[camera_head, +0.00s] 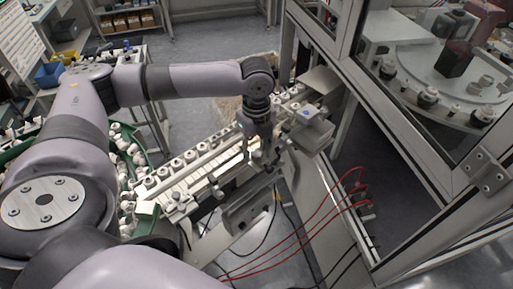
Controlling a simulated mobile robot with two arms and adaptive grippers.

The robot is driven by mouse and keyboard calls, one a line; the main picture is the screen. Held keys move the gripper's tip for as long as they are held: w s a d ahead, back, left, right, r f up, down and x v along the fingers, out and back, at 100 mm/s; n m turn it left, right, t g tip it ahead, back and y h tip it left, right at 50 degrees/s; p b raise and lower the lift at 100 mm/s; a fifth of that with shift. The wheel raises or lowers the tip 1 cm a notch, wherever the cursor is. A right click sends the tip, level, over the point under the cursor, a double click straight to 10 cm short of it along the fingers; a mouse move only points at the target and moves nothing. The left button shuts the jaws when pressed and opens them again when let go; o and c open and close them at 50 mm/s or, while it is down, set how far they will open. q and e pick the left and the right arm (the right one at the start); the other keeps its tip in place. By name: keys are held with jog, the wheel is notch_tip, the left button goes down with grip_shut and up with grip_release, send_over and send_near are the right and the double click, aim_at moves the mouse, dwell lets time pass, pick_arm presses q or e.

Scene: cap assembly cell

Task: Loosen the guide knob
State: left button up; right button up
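My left gripper (256,150) points down over the right part of the feed rail, close to the rail's front side. Its fingers are small and dark here, and I cannot tell whether they are open or shut. The feed rail (178,186) is a light, slanted track with a row of white caps on it. Small round knob-like parts show along its front side, one of them at the lower left (218,193). I cannot tell which is the guide knob; the gripper may hide it. My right gripper is not in view.
A green bin (152,158) of white caps stands left of the rail. A metal-framed glass enclosure (365,125) with a rotary table (440,88) is at the right. Red hoses (318,215) and black cables hang below the rail. Shelves with boxes stand behind, at the left.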

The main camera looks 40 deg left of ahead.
pick_arm(q)
grip_shut()
jog(key=shift+n, duration=0.3)
jog(key=n, duration=0.4)
jog(key=shift+n, duration=0.3)
jog(key=n, duration=0.5)
jog(key=shift+n, duration=0.3)
dwell(0.5)
jog(key=shift+o, duration=1.3)
grip_release()
